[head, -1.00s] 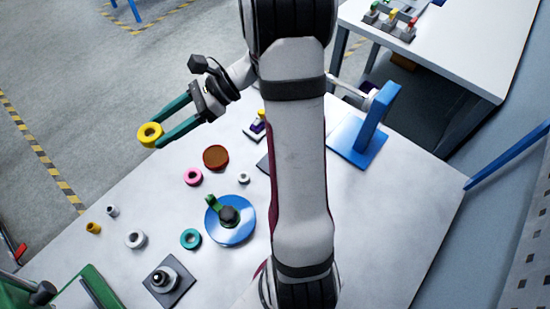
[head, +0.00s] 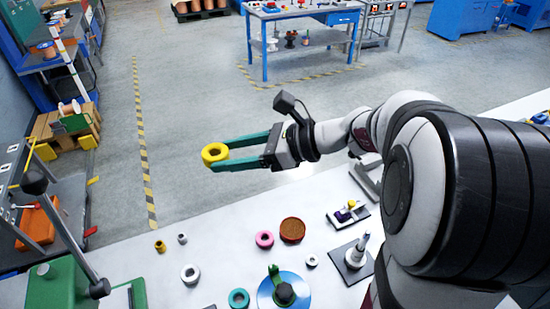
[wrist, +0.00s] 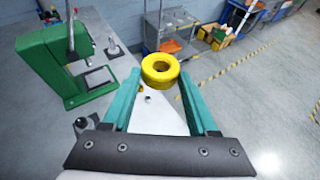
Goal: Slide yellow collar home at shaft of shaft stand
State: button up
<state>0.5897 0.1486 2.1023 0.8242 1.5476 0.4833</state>
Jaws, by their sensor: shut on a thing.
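The yellow collar (head: 206,154) is a thick ring, held between the green fingertips of my gripper (head: 222,160). In the wrist view the collar (wrist: 160,83) sits at the far end of the fingers, its hole visible. Collar and gripper are raised, and in the head view they show against the floor past the table's far edge. A dark square plate with an upright grey stepped shaft (head: 357,251) stands on the table, well apart from the collar. I cannot tell whether this is the shaft stand. The blue post seen earlier does not show now.
On the white table lie a pink ring (head: 264,239), a brown disc (head: 292,230), a teal ring (head: 238,298), a white ring (head: 190,274) and a blue disc (head: 284,290). A green press (wrist: 58,65) stands at the left. My arm hides the table's right side.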

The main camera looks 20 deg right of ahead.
jog(key=s+d+f+m+t+h, duration=0.1)
jog(key=s+d+f, duration=0.25)
jog(key=d, duration=0.45)
jog(key=s+d+f+m+t+h, duration=0.15)
jog(key=s+d, duration=0.25)
jog(key=d, duration=0.5)
jog(key=s+d+f+m+t+h, duration=0.2)
jog(key=s+d+f, duration=0.2)
jog(key=s+d, duration=0.55)
notch_tip(320, 180, down, 7)
jog(key=s+a, duration=0.1)
jog(key=shift+s+a+r, duration=0.15)
jog(key=shift+s+r, duration=0.05)
jog(key=shift+s, duration=0.05)
jog(key=shift+f+g+y, duration=0.25)
jog(key=shift+f, duration=0.05)
jog(key=shift+f, duration=1.35)
jog(key=shift+f, duration=0.15)
jog(key=shift+f, duration=1.35)
jog(key=shift+f, duration=0.2)
